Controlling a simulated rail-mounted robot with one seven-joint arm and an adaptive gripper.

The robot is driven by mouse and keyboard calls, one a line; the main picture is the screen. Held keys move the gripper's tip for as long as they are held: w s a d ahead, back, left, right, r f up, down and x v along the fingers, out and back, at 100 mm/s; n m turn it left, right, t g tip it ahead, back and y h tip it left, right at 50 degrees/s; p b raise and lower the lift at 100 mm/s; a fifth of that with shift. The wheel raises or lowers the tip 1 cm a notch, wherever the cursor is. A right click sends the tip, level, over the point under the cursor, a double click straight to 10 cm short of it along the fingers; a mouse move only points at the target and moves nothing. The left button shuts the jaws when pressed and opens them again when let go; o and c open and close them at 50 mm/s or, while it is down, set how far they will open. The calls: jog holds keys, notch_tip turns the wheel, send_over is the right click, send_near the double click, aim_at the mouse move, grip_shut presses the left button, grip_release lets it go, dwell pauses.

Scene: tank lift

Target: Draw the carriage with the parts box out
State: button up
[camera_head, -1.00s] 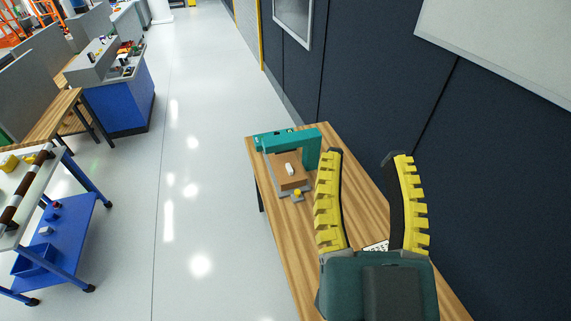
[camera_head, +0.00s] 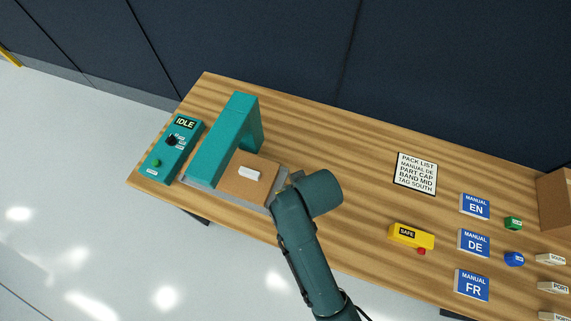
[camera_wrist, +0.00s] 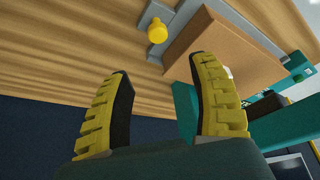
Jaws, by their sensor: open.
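The brown parts box (camera_head: 236,188) sits on the grey carriage (camera_head: 283,178), partly under the teal arch of a machine (camera_head: 222,145). A small white piece (camera_head: 249,173) lies on the box. In the wrist view the box (camera_wrist: 222,48) is at upper right, and a yellow knob (camera_wrist: 157,31) stands on the carriage's grey end bracket (camera_wrist: 152,14). My gripper (camera_wrist: 160,68) is open and empty, with the knob ahead of the gap between its fingers and apart from them. In the head view my wrist is beside the carriage's right end and hides the knob and fingers.
A teal panel (camera_head: 174,150) reading IDLE stands left of the arch. A yellow SAFE block (camera_head: 410,235), a pack list (camera_head: 416,173), manual cards (camera_head: 474,242) and small labelled parts are on the wooden table (camera_head: 340,130) to the right. Table right of the carriage is clear.

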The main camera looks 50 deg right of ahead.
jog(key=b+x, duration=0.1)
jog(key=x, duration=1.2)
jog(key=shift+d+f+b, duration=0.1)
jog(key=shift+f+b, duration=0.3)
jog(key=shift+f, duration=0.05)
grip_shut()
